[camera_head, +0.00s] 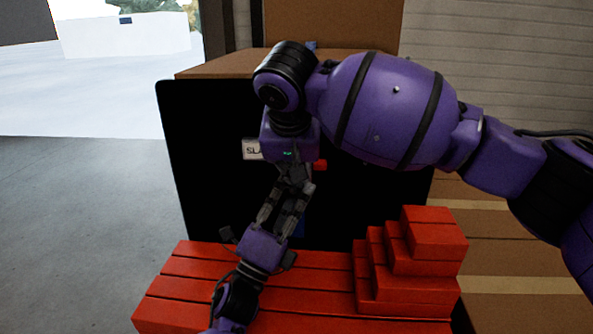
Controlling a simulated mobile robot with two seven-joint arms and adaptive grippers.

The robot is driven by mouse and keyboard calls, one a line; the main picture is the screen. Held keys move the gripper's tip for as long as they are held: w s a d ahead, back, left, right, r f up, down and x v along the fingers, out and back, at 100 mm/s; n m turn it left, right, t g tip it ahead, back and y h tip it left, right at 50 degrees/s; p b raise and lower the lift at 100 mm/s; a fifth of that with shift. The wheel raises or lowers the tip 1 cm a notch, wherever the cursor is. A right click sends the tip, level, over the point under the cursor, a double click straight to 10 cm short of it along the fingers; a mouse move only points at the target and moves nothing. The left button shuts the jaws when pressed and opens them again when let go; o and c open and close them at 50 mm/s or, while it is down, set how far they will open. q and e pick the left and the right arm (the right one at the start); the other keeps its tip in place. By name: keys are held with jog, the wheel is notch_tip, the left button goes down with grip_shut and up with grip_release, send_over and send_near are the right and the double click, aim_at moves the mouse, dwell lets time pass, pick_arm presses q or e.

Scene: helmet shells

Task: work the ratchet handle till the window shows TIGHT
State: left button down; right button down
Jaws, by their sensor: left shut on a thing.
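A white window plate (252,150) on the dark front of the load reads "SLA", with the rest covered by my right gripper. My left gripper (298,192) reaches up from below and is shut at the ratchet, on what looks like its handle, mostly hidden by the fingers. A small red part (320,165) shows beside the grippers. My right gripper (293,174) points down from above, its fingers overlapping the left fingertips, so its opening cannot be told.
The large dark panel (205,180) stands behind red slats (200,262). Red stepped blocks (435,235) stand at right. Brown cartons (335,25) are behind. My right arm crosses the upper right. Grey floor (80,220) is open at left.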

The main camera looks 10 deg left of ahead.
pick_arm(q)
jog(key=shift+s+r, duration=0.2)
jog(key=shift+r, duration=0.1)
pick_arm(e)
jog(key=shift+w+d+f, duration=0.2)
jog(key=shift+d+f, duration=0.2)
pick_arm(q)
jog(key=c, duration=2.1)
grip_release()
jog(key=o, duration=0.4)
jog(key=shift+f, duration=0.1)
pick_arm(e)
jog(key=shift+f, duration=0.15)
jog(key=shift+a, duration=0.1)
